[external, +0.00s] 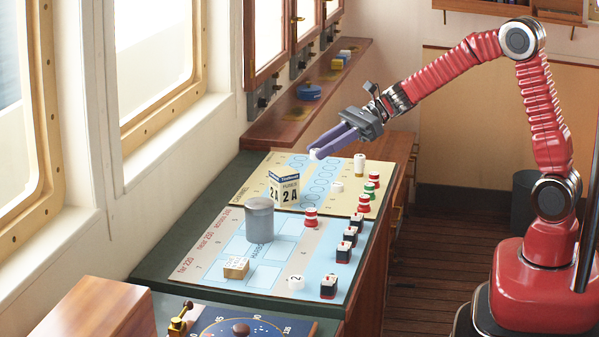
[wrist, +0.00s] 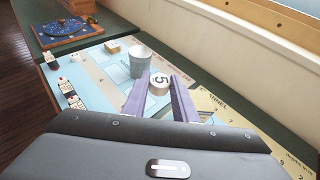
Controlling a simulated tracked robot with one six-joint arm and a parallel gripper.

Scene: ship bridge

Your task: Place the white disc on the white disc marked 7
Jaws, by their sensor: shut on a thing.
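My gripper (external: 318,150) is shut on a white disc (external: 315,154) at its fingertips, above the far part of the yellow and blue board. In the wrist view the disc (wrist: 159,83) shows a black 5 between the purple fingers. A low white disc (external: 337,187) lies on the yellow board below and to the right of the fingertips; no mark on it can be read, so I cannot tell whether it is the disc marked 7. Another white disc (external: 295,282), marked 2, lies at the near edge of the light blue board.
Red, green and black-and-white pieces (external: 343,252) line the right edge. A wooden block (external: 236,267) is at the near left. A shelf (external: 300,112) runs behind.

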